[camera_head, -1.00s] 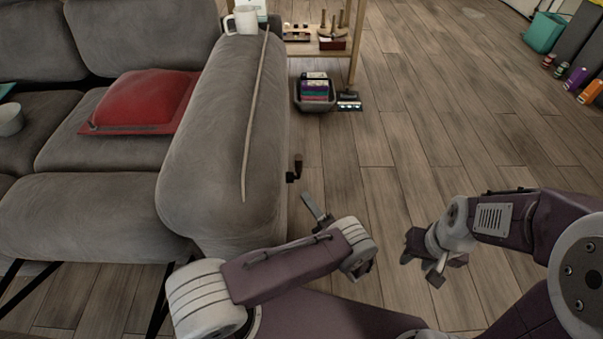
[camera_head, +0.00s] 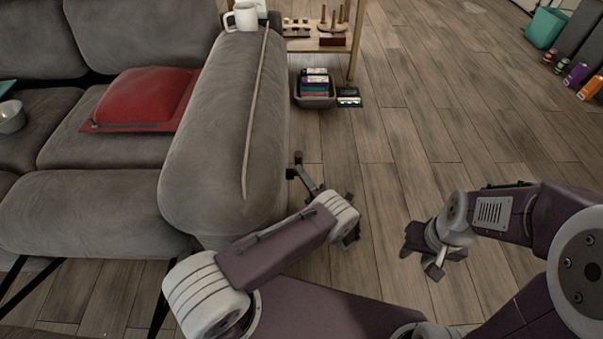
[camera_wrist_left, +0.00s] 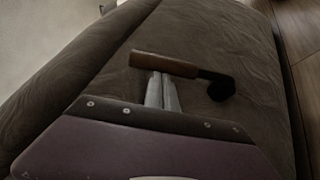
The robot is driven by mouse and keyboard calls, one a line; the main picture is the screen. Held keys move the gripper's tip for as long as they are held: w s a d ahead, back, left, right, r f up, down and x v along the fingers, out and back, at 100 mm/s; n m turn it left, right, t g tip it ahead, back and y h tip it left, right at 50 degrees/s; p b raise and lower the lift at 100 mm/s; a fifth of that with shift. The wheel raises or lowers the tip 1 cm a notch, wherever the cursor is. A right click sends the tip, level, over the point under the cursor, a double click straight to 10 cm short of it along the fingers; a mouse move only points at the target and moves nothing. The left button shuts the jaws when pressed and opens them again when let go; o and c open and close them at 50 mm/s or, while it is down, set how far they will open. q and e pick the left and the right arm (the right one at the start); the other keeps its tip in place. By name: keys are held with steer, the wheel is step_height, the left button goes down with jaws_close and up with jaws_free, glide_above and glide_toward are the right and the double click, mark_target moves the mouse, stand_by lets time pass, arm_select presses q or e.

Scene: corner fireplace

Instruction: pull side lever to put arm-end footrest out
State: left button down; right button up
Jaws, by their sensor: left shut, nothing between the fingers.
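The side lever (camera_head: 298,158) has a brown handle and a black base on the side of the grey sofa arm (camera_head: 222,130). In the left wrist view its wooden handle (camera_wrist_left: 165,65) lies across the picture, with a black elbow at its right end. My left gripper (camera_head: 304,174) is shut and empty, its tips right at the lever. In the left wrist view the fingertips (camera_wrist_left: 160,80) meet the handle's lower edge; I cannot tell if they touch it. My right gripper (camera_head: 432,262) hangs over the floor, away from the sofa; its jaw state is unclear. No footrest is visible.
A red cushion (camera_head: 150,95) is on the seat. A dark bin (camera_head: 314,95) and a wooden shelf (camera_head: 318,43) stand beyond.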

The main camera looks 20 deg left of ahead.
mark_target(301, 164)
arm_select(q)
steer(key=shift+w+a+r+h+p, duration=0.1)
steer(key=shift+w+r+h+p, duration=0.25)
steer(key=shift+r+p, duration=0.15)
steer(key=w, duration=0.1)
steer(key=w+r+m+g+h+p, duration=0.1)
steer(key=m+p, duration=0.1)
steer(key=shift+w+a+r+g+h, duration=0.25)
steer(key=shift+w+a+g+h, duration=0.05)
steer(key=shift+w+a+h, duration=0.1)
steer(key=shift+w+a+p, duration=0.1)
steer(key=shift+w+p, duration=0.25)
steer(key=shift+p, duration=0.05)
steer(key=shift+w+a+m+g+h, duration=0.2)
steer(key=shift+w+m+g+h, duration=0.35)
steer(key=shift+w, duration=0.1)
steer(key=shift+w+a+b, duration=0.2)
steer(key=shift+w+b, duration=0.1)
steer(key=shift+w, duration=0.5)
steer(key=shift+r, duration=0.15)
